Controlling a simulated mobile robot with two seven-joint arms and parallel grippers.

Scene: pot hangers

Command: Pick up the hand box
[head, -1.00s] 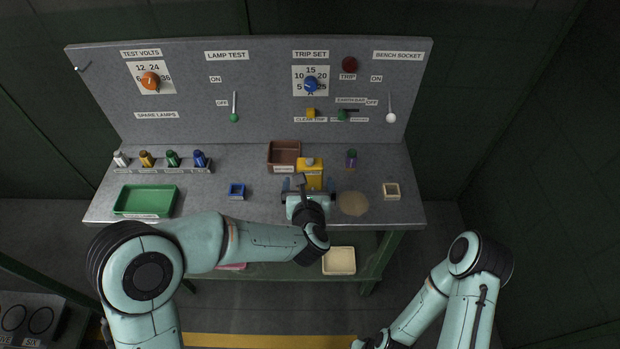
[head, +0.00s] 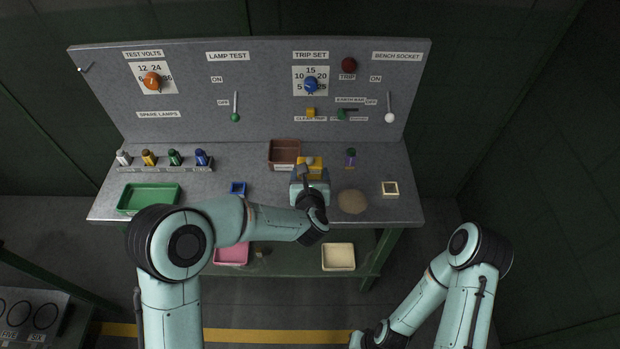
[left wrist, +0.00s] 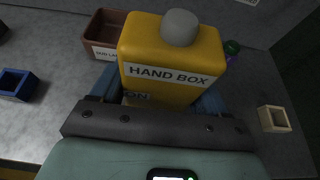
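The hand box (left wrist: 172,62) is a yellow box with a grey round knob on top and a "HAND BOX" label. It stands upright on the bench, and its top also shows in the head view (head: 311,162). My left gripper (head: 309,176) is right in front of it and hides its lower part. In the left wrist view the blue fingers of my left gripper (left wrist: 160,92) lie on either side of the box, spread about its width apart; firm contact is not clear. My right arm is low at the lower right; its gripper (head: 362,341) is partly cut off by the bottom edge.
A brown bin (head: 284,152) stands just behind and left of the box. A green and purple lamp (head: 350,156), a round tan patch (head: 352,202) and a cream square holder (head: 390,189) are to the right. A blue square holder (head: 238,188) and green tray (head: 135,209) are left.

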